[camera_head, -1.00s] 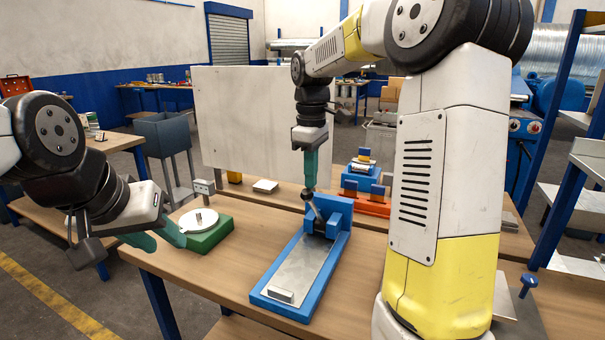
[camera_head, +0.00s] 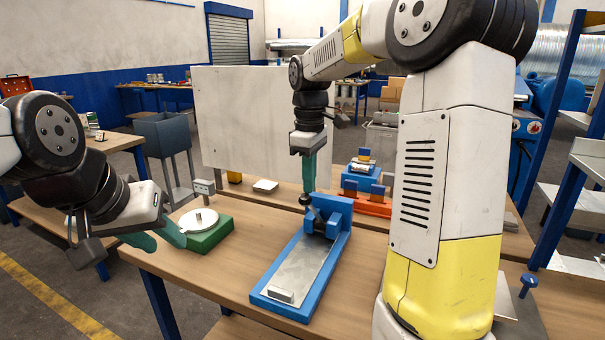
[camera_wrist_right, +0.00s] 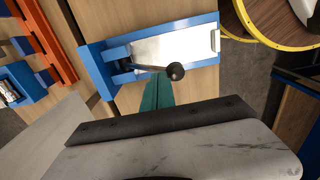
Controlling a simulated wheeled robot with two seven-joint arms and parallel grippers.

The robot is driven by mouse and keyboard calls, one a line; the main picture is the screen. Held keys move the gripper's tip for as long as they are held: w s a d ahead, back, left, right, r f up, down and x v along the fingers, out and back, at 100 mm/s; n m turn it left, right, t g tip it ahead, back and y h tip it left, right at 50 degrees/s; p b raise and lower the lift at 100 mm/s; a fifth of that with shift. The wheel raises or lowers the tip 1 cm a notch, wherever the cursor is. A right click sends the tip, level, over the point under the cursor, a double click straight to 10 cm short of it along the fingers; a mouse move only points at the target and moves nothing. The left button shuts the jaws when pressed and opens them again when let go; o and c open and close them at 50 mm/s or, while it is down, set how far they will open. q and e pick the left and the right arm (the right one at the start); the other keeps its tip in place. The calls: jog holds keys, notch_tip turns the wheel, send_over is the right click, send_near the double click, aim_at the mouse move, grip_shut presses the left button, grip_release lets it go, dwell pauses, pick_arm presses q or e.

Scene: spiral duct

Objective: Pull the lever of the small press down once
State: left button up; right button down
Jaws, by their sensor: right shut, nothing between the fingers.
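The small press (camera_head: 338,250) has a blue base with a long metal plate and a blue upright block at its far end. Its lever ends in a dark round knob (camera_head: 304,199) beside the upright, raised above the plate. The lever knob also shows in the right wrist view (camera_wrist_right: 175,71), just beyond the fingertips. My right gripper (camera_head: 308,190) is shut and empty, pointing down at the knob; whether it touches cannot be told. My left gripper (camera_head: 166,242) is open and empty, left of the press, near a green block.
The green block (camera_head: 210,237) with a round pale disc stands left of the press. An orange fixture (camera_head: 367,200) and a blue fixture (camera_head: 360,177) are behind it to the right. A pale upright panel (camera_head: 250,125) stands behind the table. Bare wood surrounds the press's left side.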

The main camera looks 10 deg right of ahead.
aim_at(305, 195)
jog(key=shift+s+a+f, duration=0.1)
jog(key=shift+f, duration=0.05)
jog(key=shift+s+a+f, duration=0.1)
jog(key=shift+s+f, duration=0.1)
jog(key=shift+f, duration=0.05)
dwell(0.4)
jog(key=shift+f, duration=0.1)
jog(key=shift+s+a+f, duration=0.15)
jog(key=shift+s+f, duration=0.15)
dwell(0.4)
jog(key=shift+s+a+f, duration=0.1)
jog(key=shift+f, duration=0.1)
jog(key=shift+s+f, duration=0.1)
jog(key=shift+s+a+f, duration=0.1)
jog(key=shift+a+f, duration=0.05)
jog(key=shift+f, duration=0.05)
dwell(0.3)
